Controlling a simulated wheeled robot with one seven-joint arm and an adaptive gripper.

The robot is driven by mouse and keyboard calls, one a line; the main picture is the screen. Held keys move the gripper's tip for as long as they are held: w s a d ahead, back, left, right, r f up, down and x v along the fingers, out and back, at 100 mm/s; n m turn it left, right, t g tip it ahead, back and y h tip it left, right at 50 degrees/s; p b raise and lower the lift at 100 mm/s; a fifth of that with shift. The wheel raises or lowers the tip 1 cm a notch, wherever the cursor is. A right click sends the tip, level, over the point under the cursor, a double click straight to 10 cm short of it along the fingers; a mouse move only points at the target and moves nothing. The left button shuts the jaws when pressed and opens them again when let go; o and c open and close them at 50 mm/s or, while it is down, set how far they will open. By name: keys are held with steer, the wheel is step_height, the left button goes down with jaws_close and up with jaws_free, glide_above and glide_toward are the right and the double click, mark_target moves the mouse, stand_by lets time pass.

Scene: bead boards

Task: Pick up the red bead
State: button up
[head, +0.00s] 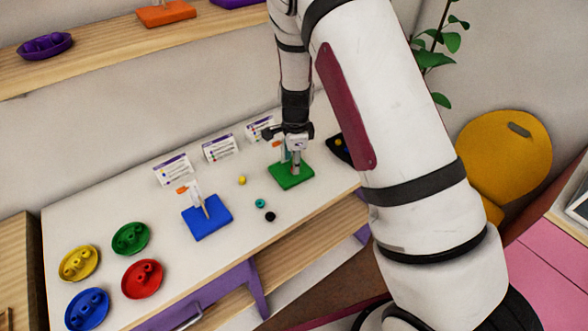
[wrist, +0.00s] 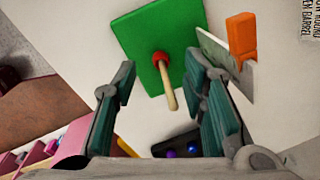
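The red bead (wrist: 160,58) shows in the wrist view, around the base of a wooden peg (wrist: 171,98) on the green board (wrist: 130,42). In the head view the green board (head: 291,178) lies toward the right of the white table, and I cannot make out the red bead there. My gripper (head: 296,168) is above this board, pointing down. In the wrist view my gripper (wrist: 160,64) is open, with one finger on each side of the peg and bead. Nothing is held. I cannot tell how far the fingertips are above the board.
A white upright plate with an orange block (wrist: 241,38) stands on the green board beside the right finger. A dark tray (head: 341,150) with small beads lies to the right. A blue board (head: 207,222), loose beads and colored dishes (head: 142,279) are to the left.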

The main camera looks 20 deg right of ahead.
steer(key=shift+w+f, duration=0.2)
steer(key=shift+f, duration=1.2)
steer(key=c, duration=0.8)
step_height(320, 180, up, 9)
steer(key=shift+r+b, duration=0.2)
steer(key=shift+b, duration=0.25)
steer(key=shift+r, duration=0.35)
steer(key=shift+r, duration=0.15)
